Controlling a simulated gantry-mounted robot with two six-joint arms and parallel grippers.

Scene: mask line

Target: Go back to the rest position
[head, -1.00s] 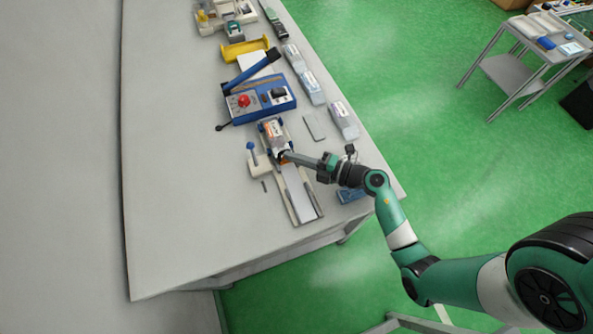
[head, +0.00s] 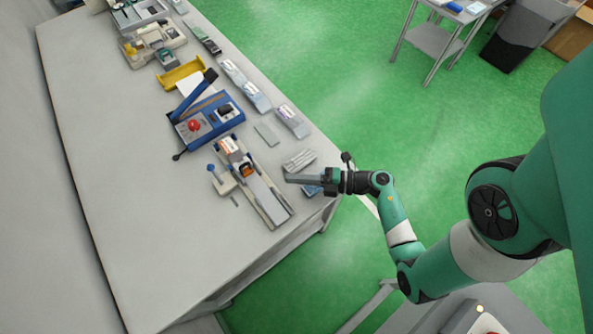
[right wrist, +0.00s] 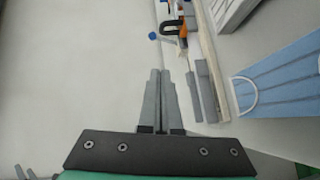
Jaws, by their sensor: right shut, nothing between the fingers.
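My right gripper (head: 305,180) is shut and empty. It hangs over the near right edge of the table, to the right of the slide fixture (head: 262,195). In the right wrist view its two fingers (right wrist: 163,85) lie side by side with nothing between them. A blue mask (right wrist: 280,75) lies to the right of the fingers there. In the head view a blue item (head: 312,190) is partly hidden under my gripper. A grey-white striped piece (head: 299,160) lies just beyond the gripper. My left gripper is not in view.
A blue machine with a red button (head: 205,122) and a lever stands further back on the table (head: 110,200). Several packs (head: 292,121) line the right edge. A yellow holder (head: 183,74) sits behind. The left of the table is clear. A trolley (head: 435,38) stands on the green floor.

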